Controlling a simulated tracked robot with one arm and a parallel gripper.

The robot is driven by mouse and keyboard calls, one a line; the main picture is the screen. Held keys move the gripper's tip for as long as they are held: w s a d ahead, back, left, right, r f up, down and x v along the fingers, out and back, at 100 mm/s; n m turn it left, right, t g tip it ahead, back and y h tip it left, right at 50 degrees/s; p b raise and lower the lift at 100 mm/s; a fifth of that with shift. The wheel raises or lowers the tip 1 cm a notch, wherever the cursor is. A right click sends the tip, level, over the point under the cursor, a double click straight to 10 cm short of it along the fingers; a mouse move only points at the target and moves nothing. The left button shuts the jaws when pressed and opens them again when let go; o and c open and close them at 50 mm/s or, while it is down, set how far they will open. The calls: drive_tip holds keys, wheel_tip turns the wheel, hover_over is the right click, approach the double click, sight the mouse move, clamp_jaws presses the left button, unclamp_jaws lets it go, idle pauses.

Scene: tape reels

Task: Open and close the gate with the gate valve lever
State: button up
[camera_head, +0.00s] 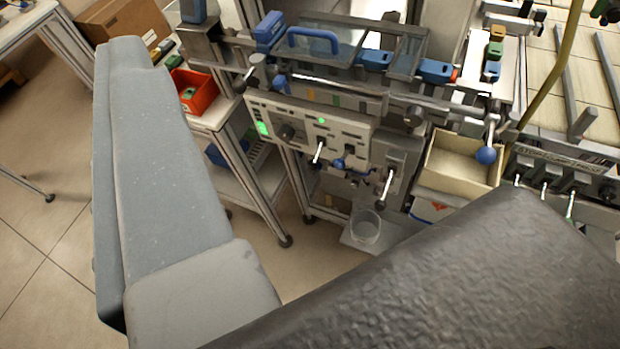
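A machine in the middle carries a clear cover (335,50) with a blue handle (313,38), which may be the gate. Several levers show, and I cannot tell which is the gate valve lever. A lever with a blue ball knob (486,155) hangs at the machine's right. A pale-handled lever (387,186) sits low on the front, and a smaller one (319,150) is on the control panel (300,124).
An open cream box (460,164) sits below the ball-knob lever. A clear cup (366,226) stands on a low shelf. A red bin (194,90) and cardboard box (122,22) are at upper left. A yellow hose (556,65) runs down at right.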

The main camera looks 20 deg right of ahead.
drive_tip(key=w+d+f+m+h+b, duration=0.1)
drive_tip(key=w+f+m, duration=0.15)
drive_tip(key=f, duration=0.55)
drive_tip(key=w+d+f+m+h+b, duration=0.15)
drive_tip(key=w+f, duration=0.25)
drive_tip(key=f, duration=0.4)
drive_tip(key=m+g+h+b, duration=0.25)
drive_tip(key=h+b, duration=0.35)
drive_tip(key=h, duration=0.3)
approach(381, 198)
drive_tip(key=shift+m, duration=0.25)
drive_tip(key=x, duration=0.3)
drive_tip(key=b+x, duration=0.1)
drive_tip(key=x, duration=0.3)
drive_tip(key=f+b+x, duration=0.1)
drive_tip(key=x, duration=0.2)
drive_tip(key=shift+w+d+f, duration=0.1)
drive_tip(key=shift+w+d, duration=0.1)
drive_tip(key=shift+w, duration=0.05)
